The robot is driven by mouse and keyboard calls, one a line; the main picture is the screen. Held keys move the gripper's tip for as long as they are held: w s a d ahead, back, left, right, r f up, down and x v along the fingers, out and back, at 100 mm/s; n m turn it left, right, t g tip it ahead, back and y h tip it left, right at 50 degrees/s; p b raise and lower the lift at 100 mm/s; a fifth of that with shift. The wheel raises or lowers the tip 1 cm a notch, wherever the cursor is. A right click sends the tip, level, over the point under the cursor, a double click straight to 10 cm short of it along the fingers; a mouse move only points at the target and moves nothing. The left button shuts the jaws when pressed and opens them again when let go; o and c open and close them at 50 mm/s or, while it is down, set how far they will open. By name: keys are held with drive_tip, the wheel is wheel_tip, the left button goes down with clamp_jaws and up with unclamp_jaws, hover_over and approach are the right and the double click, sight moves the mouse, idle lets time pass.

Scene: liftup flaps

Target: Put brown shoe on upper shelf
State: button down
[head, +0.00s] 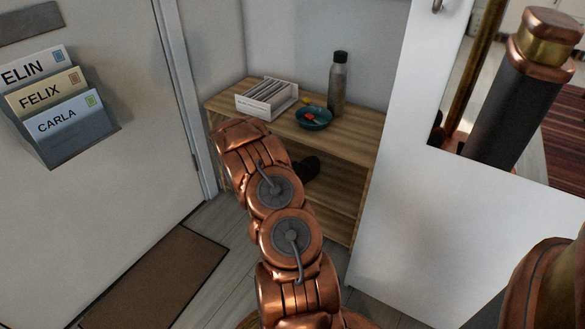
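A wooden shelf unit (352,133) stands against the back wall, with a top board and lower boards. A dark, rounded item (309,168), possibly a shoe, shows just below the top board, partly hidden behind my copper arm. I cannot tell whether it is the brown shoe or what it rests on. My arm reaches up to the front left of the shelf unit. My gripper is not visible; the arm links hide whatever lies beyond them, including much of the lower shelf space.
The top board holds a white file box (267,98), a teal bowl (313,119) with small items, and a grey bottle (337,84). A white panel (440,215) bounds the right. A door with name cards (62,118) and a brown mat (158,279) are left.

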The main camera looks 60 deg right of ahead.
drive_tip(key=shift+f, duration=0.2)
drive_tip(key=c, duration=1.2)
unclamp_jaws()
drive_tip(key=shift+c, duration=0.2)
drive_tip(key=v, duration=1.2)
